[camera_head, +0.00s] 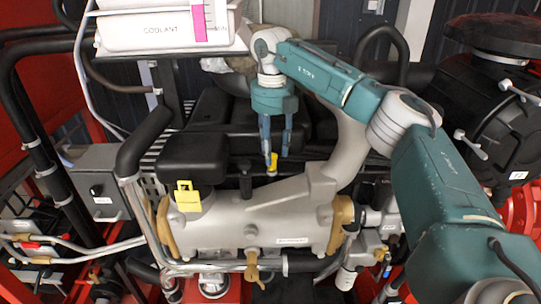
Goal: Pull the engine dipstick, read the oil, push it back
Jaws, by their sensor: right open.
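A small yellow handle (272,163), which looks like the dipstick's grip, stands upright behind the grey engine casting (225,225). Its shaft is hidden. My right gripper (277,155) points down just above and around the handle. My left gripper is not in view.
A yellow cap (187,196) sits on the casting's left. A white coolant tank (165,30) hangs at upper left. Black engine covers (193,155), a grey curved pipe (350,150) and a grey box (100,185) crowd the area.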

